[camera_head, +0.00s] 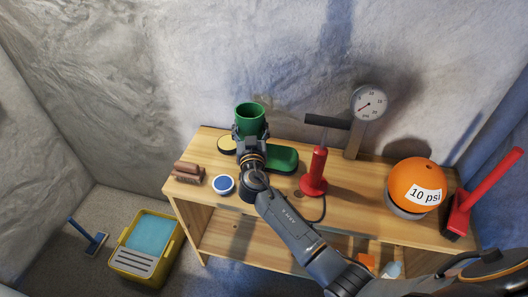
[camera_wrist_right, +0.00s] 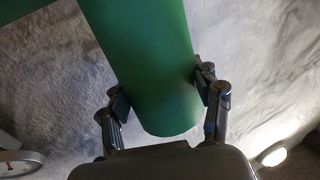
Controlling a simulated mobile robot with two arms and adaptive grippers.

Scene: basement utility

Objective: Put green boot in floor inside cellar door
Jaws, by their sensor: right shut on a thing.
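The green boot (camera_head: 250,117) has its open round top facing up in the head view. My right gripper (camera_head: 250,135) is shut on the boot's shaft, over the wooden bench. In the right wrist view the green shaft (camera_wrist_right: 155,70) lies between the two fingers of the right gripper (camera_wrist_right: 165,95). A green rounded piece (camera_head: 283,159), which looks like the boot's foot, shows to the right of the gripper; the gripper hides the join. I cannot tell whether the boot touches the bench. My left gripper is not in view. No cellar door is clearly seen.
The wooden bench (camera_head: 205,190) holds a brush (camera_head: 188,173), a blue-lidded tin (camera_head: 223,184), a red pump (camera_head: 316,172), a gauge (camera_head: 369,104), an orange ball (camera_head: 415,184) and a red-handled brush (camera_head: 482,190).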

